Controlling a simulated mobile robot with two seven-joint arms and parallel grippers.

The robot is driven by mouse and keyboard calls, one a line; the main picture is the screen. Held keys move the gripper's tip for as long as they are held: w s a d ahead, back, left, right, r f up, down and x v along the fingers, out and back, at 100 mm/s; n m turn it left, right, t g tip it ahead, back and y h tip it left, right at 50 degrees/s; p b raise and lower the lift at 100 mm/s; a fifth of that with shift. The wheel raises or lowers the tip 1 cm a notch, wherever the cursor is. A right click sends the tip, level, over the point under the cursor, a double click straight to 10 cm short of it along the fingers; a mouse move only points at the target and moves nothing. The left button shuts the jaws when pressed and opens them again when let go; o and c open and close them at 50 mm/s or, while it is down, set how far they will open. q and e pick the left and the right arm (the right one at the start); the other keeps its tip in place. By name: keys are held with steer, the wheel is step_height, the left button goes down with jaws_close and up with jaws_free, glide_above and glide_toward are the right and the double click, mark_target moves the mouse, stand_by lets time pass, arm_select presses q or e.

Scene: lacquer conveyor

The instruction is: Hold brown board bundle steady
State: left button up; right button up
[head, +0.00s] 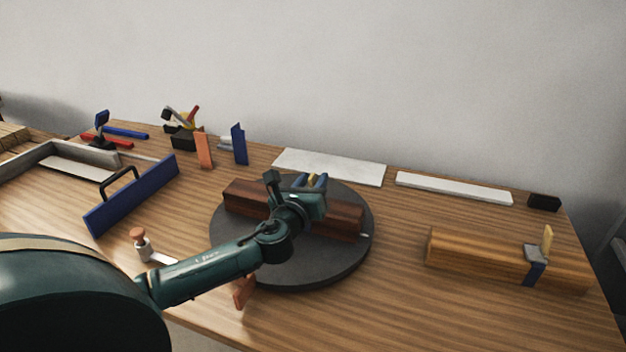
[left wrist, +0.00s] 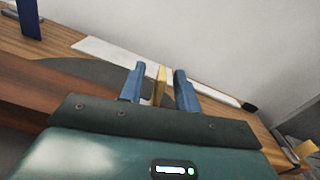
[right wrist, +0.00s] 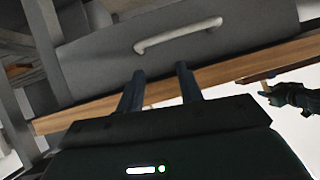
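The dark reddish-brown board bundle (head: 335,213) lies on a black round turntable (head: 290,272); its middle is hidden behind my left arm. My left gripper (head: 313,181) is over the bundle. In the left wrist view its blue fingers (left wrist: 158,78) stand apart, with an upright yellow piece (left wrist: 160,88) between them and gaps showing on both sides. The bundle also shows in the left wrist view (left wrist: 40,92). My right gripper (right wrist: 160,75) is open and empty in the right wrist view, facing a grey panel with a handle; it is outside the head view.
A lighter board bundle (head: 470,255) with a yellow-handled clamp (head: 536,254) lies at the right. A blue plate with a black handle (head: 133,198) stands at the left. White flat pieces (head: 330,166) lie at the back. The table between turntable and lighter bundle is clear.

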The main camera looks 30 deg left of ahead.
arm_select(q)
steer(key=shift+w, duration=0.3)
steer(key=shift+c, duration=0.3)
jaws_close()
stand_by(0.9)
jaws_free()
stand_by(0.4)
jaws_close()
stand_by(1.4)
